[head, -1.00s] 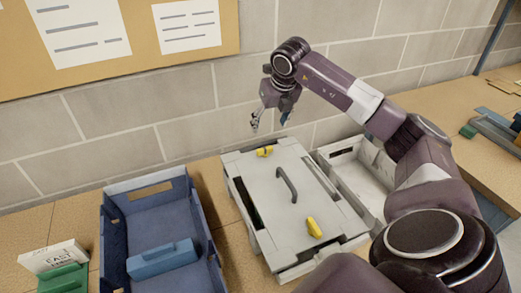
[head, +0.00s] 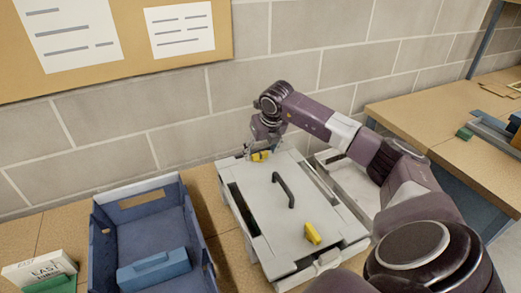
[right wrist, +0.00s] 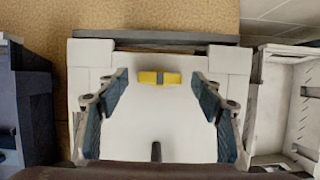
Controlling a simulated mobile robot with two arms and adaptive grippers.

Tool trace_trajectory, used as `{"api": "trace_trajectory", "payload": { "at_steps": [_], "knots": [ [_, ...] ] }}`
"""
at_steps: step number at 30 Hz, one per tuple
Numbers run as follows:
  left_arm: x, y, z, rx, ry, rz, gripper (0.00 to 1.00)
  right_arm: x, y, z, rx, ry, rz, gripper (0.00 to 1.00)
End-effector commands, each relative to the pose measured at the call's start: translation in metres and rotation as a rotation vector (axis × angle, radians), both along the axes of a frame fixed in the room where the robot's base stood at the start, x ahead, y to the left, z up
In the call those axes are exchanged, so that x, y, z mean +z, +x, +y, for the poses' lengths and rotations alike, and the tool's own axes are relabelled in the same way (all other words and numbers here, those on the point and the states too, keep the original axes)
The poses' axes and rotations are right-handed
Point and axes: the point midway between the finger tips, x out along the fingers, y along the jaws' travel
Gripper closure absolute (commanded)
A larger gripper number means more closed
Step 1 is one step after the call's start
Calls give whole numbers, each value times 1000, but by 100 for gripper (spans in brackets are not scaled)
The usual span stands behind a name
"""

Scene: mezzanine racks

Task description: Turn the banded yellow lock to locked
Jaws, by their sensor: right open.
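The banded yellow lock (head: 260,156) sits at the far end of a pale grey case lid (head: 262,205). In the right wrist view the lock (right wrist: 146,77) lies crosswise and shows a dark band at its middle. My right gripper (head: 258,150) is at the lock, pointing down, and partly hides it. In the right wrist view its fingers (right wrist: 160,88) are open, one on each side of the lock, with gaps between. A second yellow lock (head: 312,233) is at the near end of the lid. My left gripper is not in view.
A dark handle (head: 284,190) stands up in the lid's middle. A blue bin (head: 150,215) with a blue block (head: 154,269) is at the left. A white crate (head: 350,185) is close on the right. A block wall (head: 240,100) rises behind.

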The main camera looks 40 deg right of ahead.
Motion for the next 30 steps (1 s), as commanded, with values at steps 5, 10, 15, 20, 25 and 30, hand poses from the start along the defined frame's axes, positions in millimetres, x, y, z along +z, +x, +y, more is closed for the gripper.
{"api": "trace_trajectory", "payload": {
  "at_steps": [5, 10, 15, 20, 25, 30],
  "knots": [
    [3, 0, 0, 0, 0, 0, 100, -8, 3, -1, 1, -2, 0, 39],
    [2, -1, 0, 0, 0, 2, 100, -9, 3, -1, 1, -2, -1, 39],
    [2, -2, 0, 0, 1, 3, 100, -9, 3, -1, 1, -2, -1, 53],
    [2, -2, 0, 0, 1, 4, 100, -8, 3, -1, 1, -2, -1, 71],
    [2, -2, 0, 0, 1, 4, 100, -8, 3, -1, 1, -2, -1, 90],
    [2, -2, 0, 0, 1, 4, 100, -8, 3, -1, 0, -1, -1, 100]
  ]
}}
